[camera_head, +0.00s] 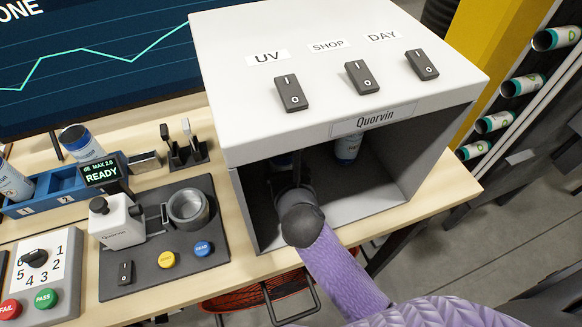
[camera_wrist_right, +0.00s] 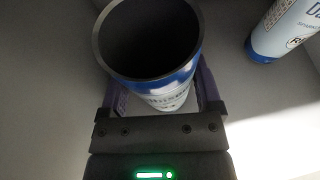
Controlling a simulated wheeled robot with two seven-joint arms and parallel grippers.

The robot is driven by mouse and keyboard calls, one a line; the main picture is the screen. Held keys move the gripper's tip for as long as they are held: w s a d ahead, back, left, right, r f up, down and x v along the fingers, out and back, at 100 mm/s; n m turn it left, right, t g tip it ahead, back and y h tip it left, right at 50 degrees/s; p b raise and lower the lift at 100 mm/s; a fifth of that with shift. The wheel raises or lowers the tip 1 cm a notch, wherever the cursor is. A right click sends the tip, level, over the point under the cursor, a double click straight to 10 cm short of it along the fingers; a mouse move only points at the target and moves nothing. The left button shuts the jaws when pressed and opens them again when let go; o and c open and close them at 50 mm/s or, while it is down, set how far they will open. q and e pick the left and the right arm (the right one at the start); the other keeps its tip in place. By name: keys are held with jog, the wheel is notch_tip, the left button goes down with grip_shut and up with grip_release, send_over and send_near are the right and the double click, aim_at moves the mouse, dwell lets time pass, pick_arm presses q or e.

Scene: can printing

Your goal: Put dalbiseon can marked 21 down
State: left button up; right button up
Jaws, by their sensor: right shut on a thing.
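My right gripper (camera_head: 297,190) is inside the open grey booth (camera_head: 390,190) labelled Quorvin, near its left side. It is shut on an open-topped can with a blue and white label (camera_wrist_right: 170,92). In the right wrist view the can stands between the two fingers, with its dark hollow mouth facing the camera. Only part of its printed name shows and the number is not legible. In the head view my arm and gripper mostly hide this can. I cannot tell whether its base touches the booth floor. My left gripper is not in view.
Another blue and white can (camera_head: 347,148) stands further back in the booth, right of my gripper; it also shows in the right wrist view (camera_wrist_right: 284,30). A blue rack (camera_head: 50,200) with cans and a READY gauge (camera_head: 102,172) are left. The booth's front right floor is clear.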

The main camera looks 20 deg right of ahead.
jog(key=shift+r, duration=0.1)
jog(key=shift+a+r, duration=0.1)
jog(key=shift+a, duration=0.05)
jog(key=shift+f, duration=0.25)
jog(key=o, duration=1)
jog(key=shift+c, duration=0.2)
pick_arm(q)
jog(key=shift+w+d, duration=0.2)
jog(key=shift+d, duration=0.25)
pick_arm(e)
jog(key=shift+r, duration=0.15)
pick_arm(q)
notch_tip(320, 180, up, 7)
jog(key=p, duration=0.6)
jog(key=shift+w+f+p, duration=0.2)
jog(key=shift+p, duration=0.2)
pick_arm(e)
jog(key=v, duration=1.2)
jog(key=shift+r, duration=0.1)
